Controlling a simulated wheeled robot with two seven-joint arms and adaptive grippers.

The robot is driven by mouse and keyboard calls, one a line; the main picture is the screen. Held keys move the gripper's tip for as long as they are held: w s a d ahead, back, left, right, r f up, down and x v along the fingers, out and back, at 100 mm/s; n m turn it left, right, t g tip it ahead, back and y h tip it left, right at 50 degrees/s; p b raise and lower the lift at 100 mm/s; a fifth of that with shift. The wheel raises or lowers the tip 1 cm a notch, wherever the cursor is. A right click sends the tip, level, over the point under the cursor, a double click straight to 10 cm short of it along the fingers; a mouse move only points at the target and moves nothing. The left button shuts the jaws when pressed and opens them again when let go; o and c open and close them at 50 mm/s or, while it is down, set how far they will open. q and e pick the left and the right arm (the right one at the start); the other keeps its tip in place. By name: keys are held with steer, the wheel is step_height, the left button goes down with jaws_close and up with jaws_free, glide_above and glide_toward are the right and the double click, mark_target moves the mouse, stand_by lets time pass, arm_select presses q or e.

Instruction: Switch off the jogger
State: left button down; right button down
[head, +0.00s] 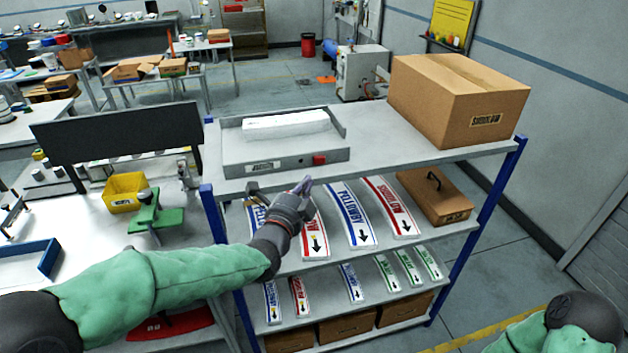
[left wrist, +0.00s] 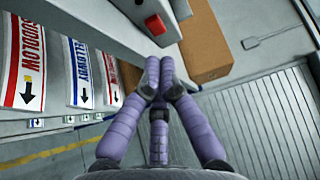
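The jogger (head: 235,157) is a grey metal tray with a raised rim on the top shelf of the rack, with a white stack of paper (head: 286,124) in it. A red switch (head: 319,159) sits on its front face, near the right end. My left gripper (head: 303,185) is in front of the shelf edge, a little below and left of the switch in the head view. In the left wrist view its purple fingers (left wrist: 160,70) meet at the tips, with nothing seen between them. The red switch (left wrist: 155,25) shows just beyond the tips, apart from them. My right gripper is out of view.
A large cardboard box (head: 455,95) stands on the top shelf (head: 367,140) to the right. A brown case (head: 436,195) lies on the middle shelf.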

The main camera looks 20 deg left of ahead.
arm_select(q)
steer(key=s, duration=0.1)
steer(key=s+a, duration=0.1)
steer(key=s, duration=0.3)
steer(key=shift+a, duration=0.4)
steer(key=s+d+f+n+g+h+b, duration=0.1)
steer(key=d+f+n+g+b, duration=0.25)
steer(key=f, duration=1.25)
steer(key=s+d+f+n+g+h+b, duration=0.15)
steer(key=f+n+g, duration=0.4)
steer(key=f, duration=1.05)
steer(key=s+d+f+n+g+b, duration=0.1)
steer(key=s+d+f+n+g, duration=0.2)
steer(key=s+f, duration=0.3)
steer(key=s+d+f+n+g, duration=0.2)
steer(key=s+f, duration=0.5)
steer(key=f, duration=0.4)
steer(key=s+d+f+n+g+h+b, duration=0.1)
steer(key=s+d+f+n+g, duration=0.2)
steer(key=s+f+n, duration=0.3)
step_height(320, 180, down, 3)
steer(key=shift+s+d+f+n+g+b, duration=0.1)
steer(key=shift+s+d+n+g+b, duration=0.2)
steer(key=shift+s+d, duration=0.15)
